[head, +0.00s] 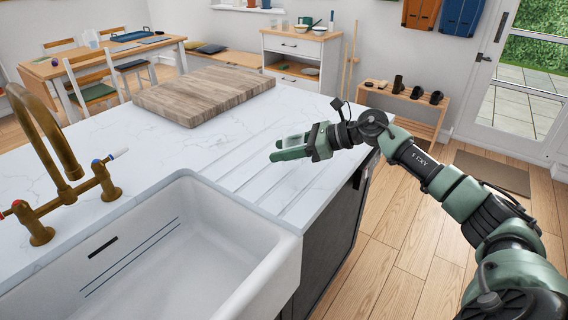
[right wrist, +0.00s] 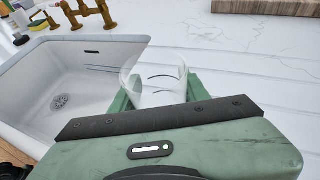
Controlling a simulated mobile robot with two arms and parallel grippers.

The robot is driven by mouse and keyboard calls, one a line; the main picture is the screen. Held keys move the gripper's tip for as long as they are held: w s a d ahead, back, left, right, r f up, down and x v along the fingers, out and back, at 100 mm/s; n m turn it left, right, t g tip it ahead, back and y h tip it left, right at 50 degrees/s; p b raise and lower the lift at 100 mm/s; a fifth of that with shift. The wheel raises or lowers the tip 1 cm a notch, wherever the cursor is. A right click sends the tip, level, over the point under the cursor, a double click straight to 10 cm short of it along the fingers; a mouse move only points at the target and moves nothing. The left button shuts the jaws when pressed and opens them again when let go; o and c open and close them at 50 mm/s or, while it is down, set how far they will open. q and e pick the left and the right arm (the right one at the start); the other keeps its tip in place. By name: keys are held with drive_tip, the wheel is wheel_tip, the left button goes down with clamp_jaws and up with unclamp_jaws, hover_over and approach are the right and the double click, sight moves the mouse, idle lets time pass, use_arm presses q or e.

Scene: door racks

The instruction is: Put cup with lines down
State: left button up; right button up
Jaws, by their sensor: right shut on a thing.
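A clear cup (right wrist: 155,72) with a few dark curved lines shows in the right wrist view, between the two green fingers of my right gripper (right wrist: 156,95). The gripper is shut on the cup. In the head view my right gripper (head: 279,149) is over the white counter (head: 190,155), by the grooved part right of the sink. The cup is hard to make out there. I cannot tell whether its base touches the counter. My left gripper is not in view.
The white sink (head: 215,215) is at the front left, with a brass tap (head: 68,165) behind it. A wooden board (head: 205,93) lies at the back of the counter. The grooved counter (head: 262,180) between sink and gripper is clear.

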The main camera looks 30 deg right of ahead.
wheel_tip(320, 180, down, 5)
drive_tip(key=shift+r, duration=0.2)
drive_tip(key=shift+f, duration=0.3)
drive_tip(key=o, duration=1.4)
drive_tip(key=shift+r, duration=0.15)
